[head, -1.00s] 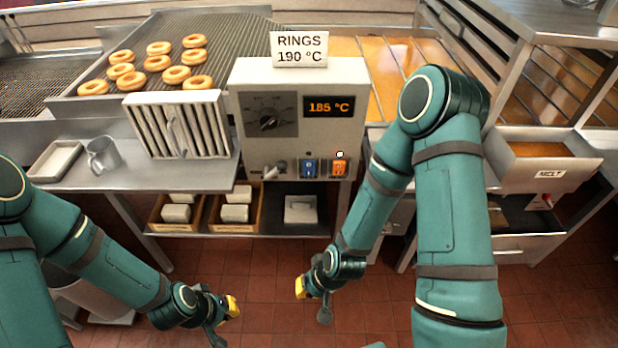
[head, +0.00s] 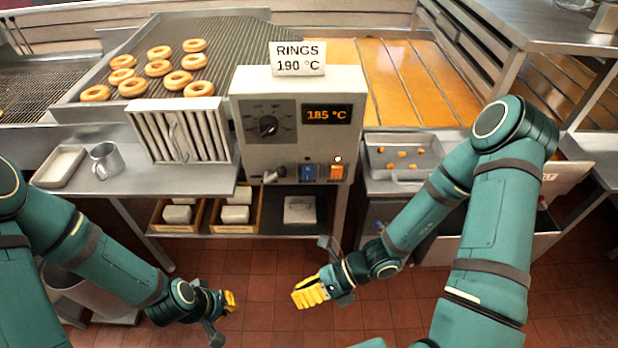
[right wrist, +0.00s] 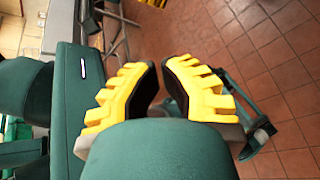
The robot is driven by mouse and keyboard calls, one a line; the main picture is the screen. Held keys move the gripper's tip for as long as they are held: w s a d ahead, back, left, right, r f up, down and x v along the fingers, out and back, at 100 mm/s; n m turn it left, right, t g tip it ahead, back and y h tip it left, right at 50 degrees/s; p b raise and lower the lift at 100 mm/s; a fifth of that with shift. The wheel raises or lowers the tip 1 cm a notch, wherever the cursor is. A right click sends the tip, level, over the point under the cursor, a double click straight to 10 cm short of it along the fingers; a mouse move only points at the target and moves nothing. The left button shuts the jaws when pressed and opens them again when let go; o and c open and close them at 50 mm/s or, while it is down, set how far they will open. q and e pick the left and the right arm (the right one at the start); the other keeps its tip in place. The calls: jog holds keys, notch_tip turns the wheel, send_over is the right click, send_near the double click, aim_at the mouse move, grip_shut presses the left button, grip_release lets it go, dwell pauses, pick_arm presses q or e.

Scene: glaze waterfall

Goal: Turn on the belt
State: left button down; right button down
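The grey control box (head: 296,133) stands at the middle of the counter in the head view. It bears a dark dial (head: 267,124), a display reading 185 °C (head: 326,114), a small lever (head: 272,175), a blue switch (head: 308,173) and an orange switch (head: 336,173) with a lit lamp above. I cannot read the switch labels. My right gripper (head: 303,293) is below and in front of the box, touching nothing. In the right wrist view its yellow fingers (right wrist: 160,68) stand apart, narrowly at the tips, and empty. My left gripper (head: 232,301) hangs low to the left; its opening is unclear.
Several rings (head: 158,68) lie on the ribbed conveyor (head: 240,50) behind. A slatted panel (head: 180,135), a mug (head: 105,158) and a small tray (head: 60,166) are left of the box. A tray with orange pieces (head: 400,163) is on its right.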

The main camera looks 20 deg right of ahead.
aim_at(307, 172)
jog(key=w+d+r+m+t+h, duration=0.2)
jog(key=w+d+m+t, duration=0.4)
jog(key=m, duration=0.4)
jog(key=w+d+r+m+t+h+p, duration=0.1)
jog(key=w+d+r+m+t, duration=0.4)
jog(key=m, duration=0.6)
jog(key=w+d+t+h, duration=0.1)
jog(key=w+d+t, duration=0.1)
jog(key=w+t, duration=0.1)
jog(key=shift+d+h, duration=0.2)
jog(key=shift+h, duration=0.1)
jog(key=shift+w, duration=0.1)
jog(key=x, duration=0.4)
jog(key=d+x, duration=0.1)
jog(key=x, duration=0.3)
jog(key=w+x, duration=0.1)
jog(key=x, duration=0.3)
jog(key=shift+w+d+r, duration=0.1)
jog(key=shift+d, duration=0.3)
jog(key=shift+w+d, duration=0.15)
jog(key=shift+w, duration=0.35)
